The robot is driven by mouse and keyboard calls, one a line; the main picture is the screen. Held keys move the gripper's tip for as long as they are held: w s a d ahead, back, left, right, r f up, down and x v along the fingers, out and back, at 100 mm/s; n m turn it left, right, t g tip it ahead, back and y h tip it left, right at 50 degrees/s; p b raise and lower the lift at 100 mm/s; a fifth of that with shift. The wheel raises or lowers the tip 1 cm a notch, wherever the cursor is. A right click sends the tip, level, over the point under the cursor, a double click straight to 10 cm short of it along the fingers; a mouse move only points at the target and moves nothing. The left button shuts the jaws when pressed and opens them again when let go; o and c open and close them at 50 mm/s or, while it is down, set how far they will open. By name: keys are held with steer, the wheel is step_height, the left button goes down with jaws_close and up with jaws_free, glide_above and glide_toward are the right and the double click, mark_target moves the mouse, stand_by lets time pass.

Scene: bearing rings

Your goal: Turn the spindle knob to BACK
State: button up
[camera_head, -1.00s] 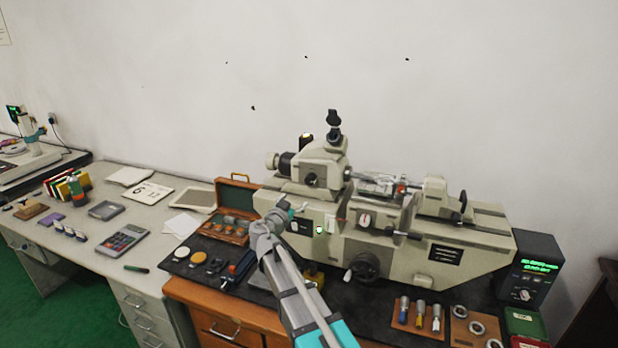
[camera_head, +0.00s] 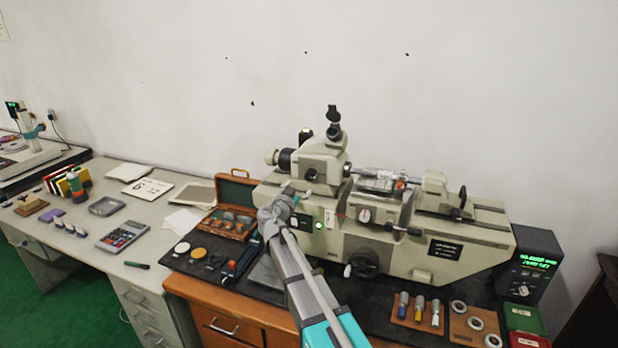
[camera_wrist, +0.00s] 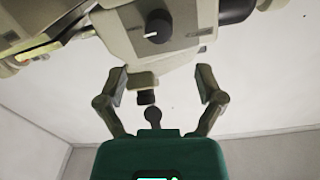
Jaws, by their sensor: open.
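A round black knob (camera_head: 311,174) with a light mark is on the front of the pale machine's headstock (camera_head: 325,160). I cannot read its label, nor be sure it is the spindle knob. In the wrist view the same knob (camera_wrist: 157,26) seems to be above and beyond the fingertips, with its white mark towards the bottom of the picture. My gripper (camera_wrist: 163,80) is open and empty, its two fingers spread apart. In the head view my gripper (camera_head: 293,197) is just in front of the headstock, below and left of the knob, apart from it.
Another knob (camera_head: 364,215) with a pale pointer is on the machine's middle. A black handwheel (camera_head: 363,263) is below it. The machine bed (camera_head: 470,250) extends right to a display box (camera_head: 530,268). Left of my arm lie an open wooden case (camera_head: 235,190) and small parts.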

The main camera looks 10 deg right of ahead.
mark_target(309, 177)
steer(key=x, duration=0.9)
steer(key=shift+d, duration=0.1)
steer(key=c, duration=1.2)
steer(key=shift+o, duration=0.2)
